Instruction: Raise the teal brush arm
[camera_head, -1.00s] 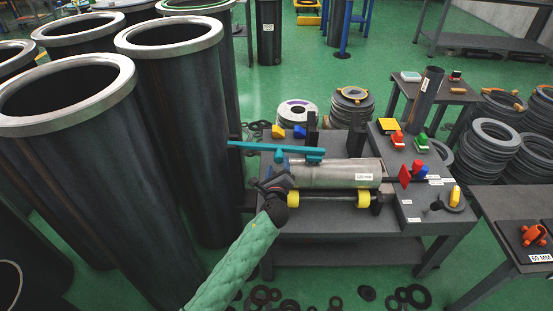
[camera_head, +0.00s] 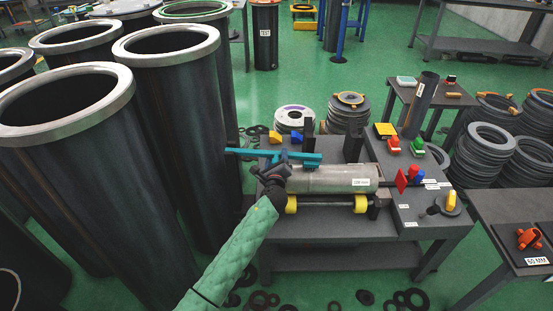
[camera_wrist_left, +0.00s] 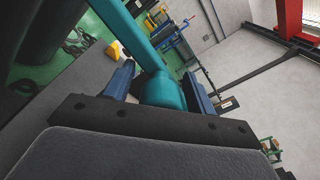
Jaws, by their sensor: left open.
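The teal brush arm (camera_head: 300,158) is a long bar lying nearly level above the grey cylinder (camera_head: 330,179) on the bench; its left end sticks out past the bench edge. My left gripper (camera_head: 277,160) is at the bar, left of the cylinder. In the left wrist view, the rounded teal part of the brush arm (camera_wrist_left: 163,90) lies between the two blue fingers of the left gripper, which are open on either side of it. I cannot tell whether they touch it. My right gripper is not in view.
Yellow rollers (camera_head: 361,204) lie below the cylinder. A yellow block (camera_head: 275,137) sits behind the bar. Tall dark flanged cylinders (camera_head: 170,120) stand close on the left. The space above the bar looks clear.

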